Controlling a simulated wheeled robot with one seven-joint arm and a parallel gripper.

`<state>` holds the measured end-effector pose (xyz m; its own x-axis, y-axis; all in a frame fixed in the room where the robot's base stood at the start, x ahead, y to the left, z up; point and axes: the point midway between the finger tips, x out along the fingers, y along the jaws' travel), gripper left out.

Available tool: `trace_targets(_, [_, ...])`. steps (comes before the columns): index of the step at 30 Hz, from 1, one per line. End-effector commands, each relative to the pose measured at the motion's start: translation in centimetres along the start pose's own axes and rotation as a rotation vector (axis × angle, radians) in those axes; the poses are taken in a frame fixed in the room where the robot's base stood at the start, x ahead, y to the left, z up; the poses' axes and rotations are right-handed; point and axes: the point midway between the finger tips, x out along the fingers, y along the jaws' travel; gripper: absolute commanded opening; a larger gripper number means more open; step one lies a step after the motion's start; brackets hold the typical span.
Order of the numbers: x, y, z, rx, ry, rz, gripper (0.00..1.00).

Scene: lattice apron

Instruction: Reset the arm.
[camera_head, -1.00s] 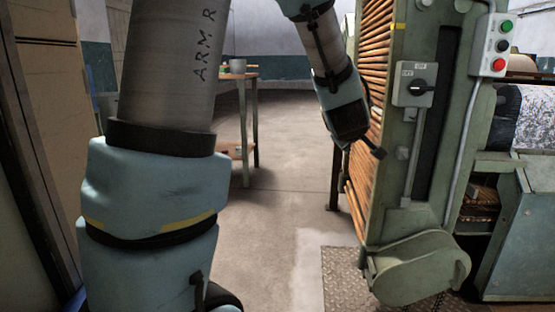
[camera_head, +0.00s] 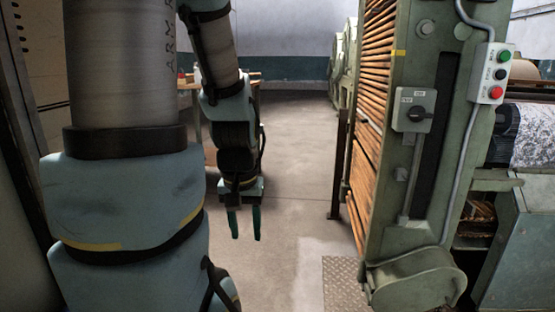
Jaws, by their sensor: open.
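My gripper (camera_head: 244,224) hangs from my arm near the middle of the head view, pointing down above the bare floor. Its two dark green fingers are spread apart with nothing between them. My arm's upper part fills the left side and its far part comes down from the top. The gripper is left of the tall green machine, apart from it.
The green machine (camera_head: 443,165) with orange-brown slats (camera_head: 368,140) stands at the right. It bears a rotary switch (camera_head: 414,112) and a button box (camera_head: 493,73). A table (camera_head: 188,85) is partly hidden behind my arm. Concrete floor (camera_head: 295,190) lies open between.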

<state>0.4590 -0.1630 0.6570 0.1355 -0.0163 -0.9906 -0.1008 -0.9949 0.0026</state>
Motion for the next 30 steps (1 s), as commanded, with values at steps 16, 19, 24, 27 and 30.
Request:
trace_targets(16, [-18.5, 0.1, -2.6, -0.001, 0.002, 0.001, 0.46])
trace_targets(19, [-21.6, 0.1, -3.0, -0.001, 0.002, 0.001, 0.46])
trace_targets(24, [-25.7, 0.1, -3.6, -0.001, 0.002, 0.001, 0.46])
trace_targets(27, [-27.1, 0.1, -3.8, -0.001, 0.002, 0.001, 0.46])
trace_targets(30, [-27.8, 0.1, -3.9, -0.001, 0.002, 0.001, 0.46])
